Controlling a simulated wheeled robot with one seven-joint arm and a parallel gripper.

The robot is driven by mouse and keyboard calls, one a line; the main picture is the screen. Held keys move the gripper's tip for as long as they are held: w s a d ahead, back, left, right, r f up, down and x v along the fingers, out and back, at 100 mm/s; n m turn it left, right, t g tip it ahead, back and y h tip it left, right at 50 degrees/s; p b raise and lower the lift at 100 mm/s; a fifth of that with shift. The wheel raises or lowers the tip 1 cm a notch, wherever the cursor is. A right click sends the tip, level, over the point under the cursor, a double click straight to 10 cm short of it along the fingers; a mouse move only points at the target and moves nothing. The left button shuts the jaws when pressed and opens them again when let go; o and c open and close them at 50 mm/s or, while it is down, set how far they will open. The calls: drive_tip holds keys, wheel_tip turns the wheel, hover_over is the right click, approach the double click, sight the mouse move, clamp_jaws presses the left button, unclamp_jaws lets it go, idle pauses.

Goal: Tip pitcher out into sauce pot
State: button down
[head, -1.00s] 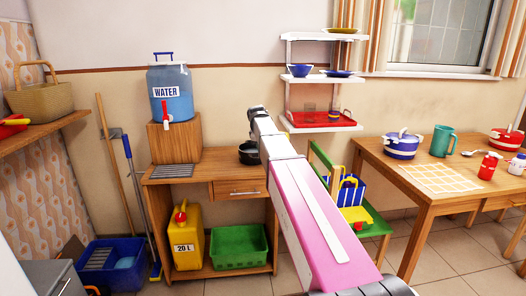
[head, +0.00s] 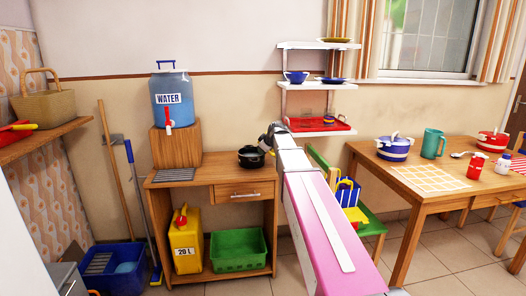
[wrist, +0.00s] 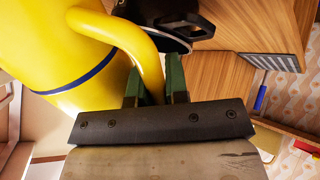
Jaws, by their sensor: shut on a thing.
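My gripper (wrist: 154,84) is shut on the handle of a yellow pitcher (wrist: 55,42) with a blue band. The pitcher fills the upper left of the wrist view; its mouth is out of the frame, and its tilt is hard to judge. In the head view I cannot make out the pitcher by my arm's far end. The black sauce pot (head: 251,158) stands on the wooden side table, just left of my arm's end. In the wrist view part of the pot (wrist: 170,14) shows beyond the pitcher handle.
A blue water dispenser (head: 170,97) on a wooden block (head: 176,146) stands left of the pot. A wall shelf (head: 316,85) with dishes hangs behind my arm. A dining table (head: 398,180) with a striped pot and a teal jug is at right.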

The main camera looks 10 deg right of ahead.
drive_tip(key=shift+a+r+m+t+y, duration=0.1)
drive_tip(key=shift+r+m+t+y, duration=0.3)
drive_tip(key=shift+t+y, duration=0.45)
drive_tip(key=shift+w+a+r+t+y, duration=0.15)
drive_tip(key=shift+r+t+y, duration=0.3)
drive_tip(key=shift+r+y, duration=0.25)
drive_tip(key=shift+m, duration=0.3)
drive_tip(key=shift+r+m+t+y, duration=1)
drive_tip(key=shift+r+t+y, duration=0.5)
drive_tip(key=shift+t+y, duration=0.4)
